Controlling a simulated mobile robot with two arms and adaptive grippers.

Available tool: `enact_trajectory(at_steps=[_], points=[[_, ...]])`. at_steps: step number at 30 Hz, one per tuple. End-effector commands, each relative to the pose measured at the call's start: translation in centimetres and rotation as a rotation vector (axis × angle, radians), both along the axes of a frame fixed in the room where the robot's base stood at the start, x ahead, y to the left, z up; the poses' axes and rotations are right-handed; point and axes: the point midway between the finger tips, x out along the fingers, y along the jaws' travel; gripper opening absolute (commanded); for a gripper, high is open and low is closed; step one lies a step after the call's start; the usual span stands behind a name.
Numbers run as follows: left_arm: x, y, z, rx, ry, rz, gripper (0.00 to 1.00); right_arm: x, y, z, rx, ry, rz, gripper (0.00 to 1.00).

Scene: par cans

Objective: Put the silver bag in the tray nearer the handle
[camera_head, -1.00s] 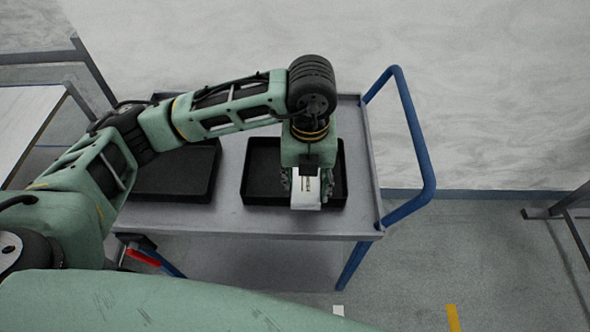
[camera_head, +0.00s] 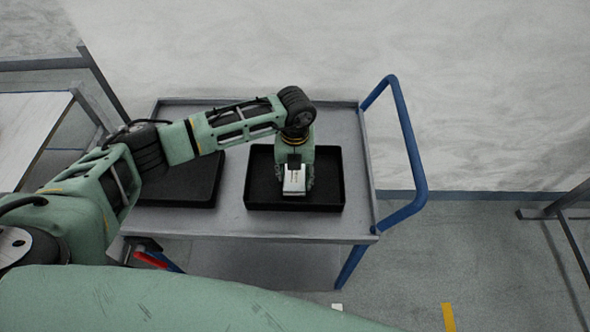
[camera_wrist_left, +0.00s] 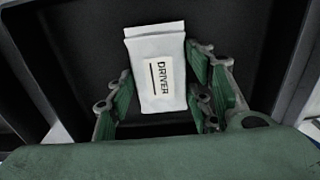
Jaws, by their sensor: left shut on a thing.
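The silver bag (camera_head: 295,180) is a small pale packet; in the left wrist view the bag (camera_wrist_left: 158,62) carries a label reading "DRIVER". My left gripper (camera_head: 296,186) is shut on it, with the fingers of the gripper (camera_wrist_left: 165,100) on both sides of the bag. Bag and gripper are inside the outline of the black tray nearer the handle (camera_head: 335,205). I cannot tell whether the bag touches the tray floor. The blue handle (camera_head: 412,140) is at the cart's right end. My right gripper is not in view.
A second black tray (camera_head: 180,185) lies to the left on the grey cart top (camera_head: 230,215), partly hidden by my left arm. A pale table (camera_head: 30,130) stands at the far left. Floor is open right of the cart.

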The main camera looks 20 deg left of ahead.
Motion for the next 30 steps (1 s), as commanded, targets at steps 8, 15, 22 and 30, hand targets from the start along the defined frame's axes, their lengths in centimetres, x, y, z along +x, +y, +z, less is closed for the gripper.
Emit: enact_trajectory(at_steps=[8, 15, 22, 30], points=[[0.04, -0.05, -0.17, -0.001, -0.001, -0.001, 0.20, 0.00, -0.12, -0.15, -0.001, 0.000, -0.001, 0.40], [0.02, -0.04, -0.36, -0.001, -0.001, -0.001, 0.60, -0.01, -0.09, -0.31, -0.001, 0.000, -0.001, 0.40], [0.02, -0.04, -0.35, -0.001, -0.001, -0.001, 0.67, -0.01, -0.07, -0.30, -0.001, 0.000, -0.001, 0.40], [0.10, -0.05, 0.35, -0.001, -0.003, -0.001, 0.67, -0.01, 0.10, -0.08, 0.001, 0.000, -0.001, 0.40]])
